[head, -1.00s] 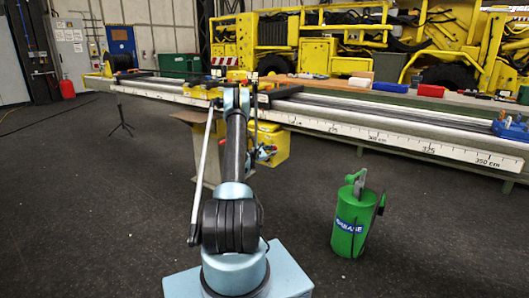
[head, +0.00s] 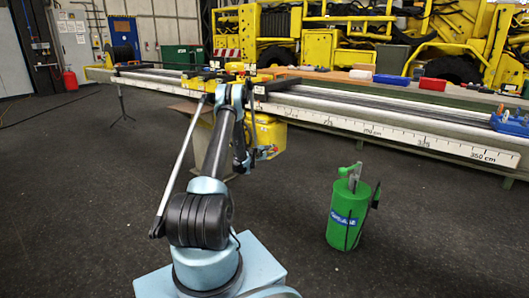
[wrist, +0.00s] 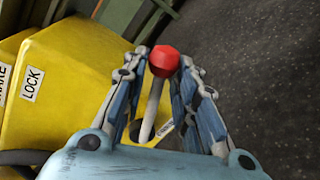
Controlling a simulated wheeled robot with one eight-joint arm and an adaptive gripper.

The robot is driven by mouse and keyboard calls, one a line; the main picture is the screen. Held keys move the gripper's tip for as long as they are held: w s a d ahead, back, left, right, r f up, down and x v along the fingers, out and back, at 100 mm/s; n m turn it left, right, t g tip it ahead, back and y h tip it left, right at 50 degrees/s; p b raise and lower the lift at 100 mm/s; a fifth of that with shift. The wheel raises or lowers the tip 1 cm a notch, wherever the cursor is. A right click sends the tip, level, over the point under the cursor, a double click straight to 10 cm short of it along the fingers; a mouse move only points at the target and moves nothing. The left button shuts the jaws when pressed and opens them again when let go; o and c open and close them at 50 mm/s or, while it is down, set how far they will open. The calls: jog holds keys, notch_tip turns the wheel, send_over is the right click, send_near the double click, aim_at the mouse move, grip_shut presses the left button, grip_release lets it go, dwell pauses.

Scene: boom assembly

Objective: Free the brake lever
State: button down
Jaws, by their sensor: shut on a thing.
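The brake lever (wrist: 155,105) is a pale rod with a red knob (wrist: 164,62) on top. A white LOCK label (wrist: 32,84) is on the housing, and a second label at the left edge is cut off.
A long bench with a white measuring scale (head: 420,138) crosses behind my arm. A green grease canister (head: 348,217) stands on the floor to the right. A red extinguisher (head: 70,80) is at the far left. Dark floor around is largely clear.

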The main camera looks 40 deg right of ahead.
jog(key=shift+a+f, duration=0.1)
jog(key=shift+f, duration=0.05)
dwell(0.3)
jog(key=c, duration=1.3)
grip_release()
jog(key=shift+c, duration=0.2)
jog(key=v, duration=1.2)
jog(key=shift+s, duration=0.1)
